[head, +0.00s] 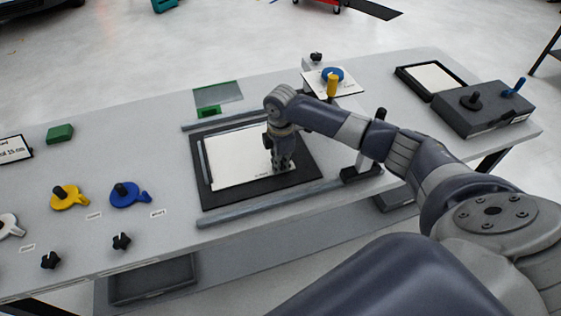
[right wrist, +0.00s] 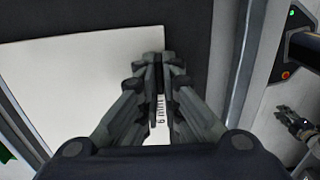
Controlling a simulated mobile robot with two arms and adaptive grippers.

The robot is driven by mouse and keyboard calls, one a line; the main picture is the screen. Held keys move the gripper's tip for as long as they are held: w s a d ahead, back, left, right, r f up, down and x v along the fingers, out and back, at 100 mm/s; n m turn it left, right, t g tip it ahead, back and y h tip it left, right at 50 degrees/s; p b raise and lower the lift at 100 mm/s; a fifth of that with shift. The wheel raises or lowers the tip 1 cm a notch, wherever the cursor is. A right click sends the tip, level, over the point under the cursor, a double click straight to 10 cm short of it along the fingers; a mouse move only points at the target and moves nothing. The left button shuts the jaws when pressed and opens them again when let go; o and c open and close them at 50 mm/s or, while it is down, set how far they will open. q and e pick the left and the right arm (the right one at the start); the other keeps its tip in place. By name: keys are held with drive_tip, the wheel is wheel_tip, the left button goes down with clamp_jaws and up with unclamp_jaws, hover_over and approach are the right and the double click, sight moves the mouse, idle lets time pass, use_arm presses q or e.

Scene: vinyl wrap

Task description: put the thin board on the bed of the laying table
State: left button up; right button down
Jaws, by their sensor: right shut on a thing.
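The thin board (head: 235,155) is a white sheet over the dark bed (head: 207,196) of the laying table. It also shows in the right wrist view (right wrist: 70,85), with small print near its edge. My right gripper (head: 282,166) points down at the board's near right corner and is shut on its edge, hiding part of it. Whether the board lies fully flat on the bed is hard to tell. What looks like my left gripper (right wrist: 287,112) shows small at the right edge of the right wrist view, away from the board; its jaws are unclear.
Grey rails run behind and in front (head: 270,203) of the bed. A dark bar (head: 205,162) stands along its left side. Blue (head: 130,198) and yellow (head: 70,200) handled discs lie to the left. A dark box (head: 485,110) and a black-framed tray (head: 402,75) stand at right.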

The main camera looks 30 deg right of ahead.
drive_tip(key=shift+f, duration=0.1)
drive_tip(key=c, duration=1.8)
unclamp_jaws()
wheel_tip(320, 180, up, 12)
drive_tip(key=shift+s+r+b, duration=0.15)
drive_tip(key=shift+b, duration=0.85)
drive_tip(key=shift+a, duration=0.1)
